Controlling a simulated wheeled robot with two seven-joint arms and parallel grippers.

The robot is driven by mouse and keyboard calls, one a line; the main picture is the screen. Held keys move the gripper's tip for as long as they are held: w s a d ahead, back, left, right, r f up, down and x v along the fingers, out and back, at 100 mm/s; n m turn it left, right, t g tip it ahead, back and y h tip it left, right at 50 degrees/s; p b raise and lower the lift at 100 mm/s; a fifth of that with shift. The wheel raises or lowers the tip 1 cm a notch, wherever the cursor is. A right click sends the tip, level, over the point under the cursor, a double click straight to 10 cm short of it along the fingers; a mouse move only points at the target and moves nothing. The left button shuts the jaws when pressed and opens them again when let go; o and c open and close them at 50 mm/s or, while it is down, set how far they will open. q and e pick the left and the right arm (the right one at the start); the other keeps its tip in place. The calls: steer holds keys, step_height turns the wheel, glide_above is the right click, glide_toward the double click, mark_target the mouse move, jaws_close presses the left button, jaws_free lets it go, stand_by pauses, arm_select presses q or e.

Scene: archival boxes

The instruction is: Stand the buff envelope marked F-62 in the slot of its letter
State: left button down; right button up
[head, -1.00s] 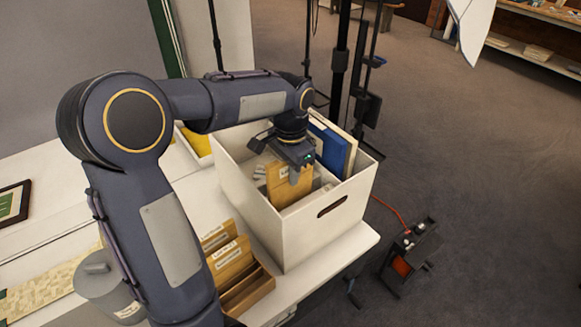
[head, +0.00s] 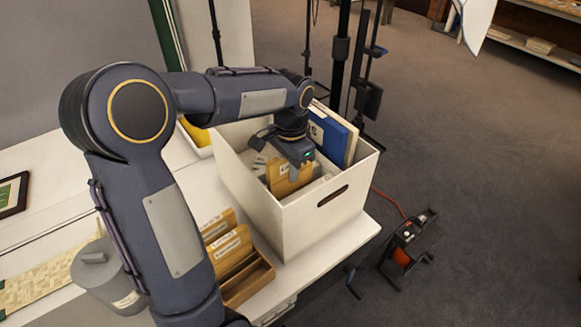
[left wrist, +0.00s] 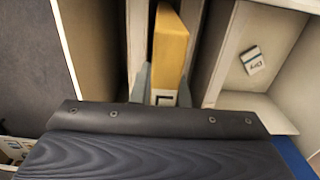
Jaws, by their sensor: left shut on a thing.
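A buff envelope (head: 283,186) stands upright inside the white box, with a pale label too small to read. My left gripper (head: 296,168) reaches down into the box and is shut on this envelope near its top. In the left wrist view the fingers (left wrist: 163,90) sit on either side of the envelope (left wrist: 171,48), which runs away from the camera. A wooden slotted holder (head: 252,287) stands on the table in front of the box, with labelled buff cards or envelopes (head: 228,246) in it. My right gripper is not in view.
The white box (head: 310,222) has high walls around my gripper. A blue folder (head: 330,135) stands at its back right. A small packet marked Dry (left wrist: 252,60) lies inside. A grey lidded canister (head: 105,275) stands left of the holder. A framed picture (head: 13,195) lies far left.

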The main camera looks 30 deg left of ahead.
arm_select(q)
steer(key=c, duration=1.3)
jaws_free()
steer(key=shift+r, duration=0.1)
step_height(320, 180, up, 7)
steer(key=shift+r, duration=0.4)
step_height(320, 180, up, 12)
steer(key=p, duration=1.1)
steer(key=shift+f, duration=0.1)
